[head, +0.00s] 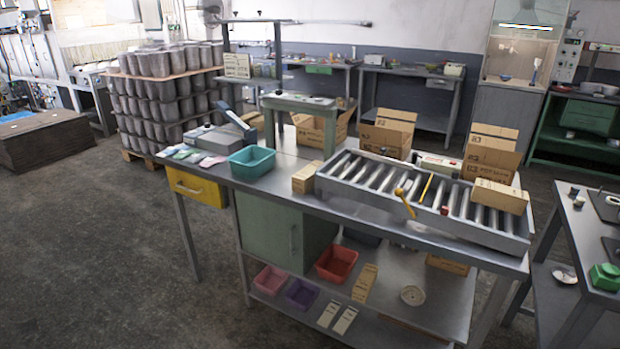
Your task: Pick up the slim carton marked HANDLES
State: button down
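No marking that reads HANDLES is legible in the head view, so I cannot tell which carton it is. A slim, flat brown carton (500,196) with blurred print lies on the right end of the roller conveyor (333,187). A small brown carton (305,178) stands on the bench at the conveyor's left end. Another slim brown carton (365,284) is on the bench's lower shelf. My gripper is not in view.
Taller open brown boxes (387,135) and (490,158) stand behind the conveyor. A teal bin (252,162) sits on the bench (240,187) at left. A yellow-handled tool (405,203) lies on the rollers. A red bin (336,263) is below. Floor at front left is clear.

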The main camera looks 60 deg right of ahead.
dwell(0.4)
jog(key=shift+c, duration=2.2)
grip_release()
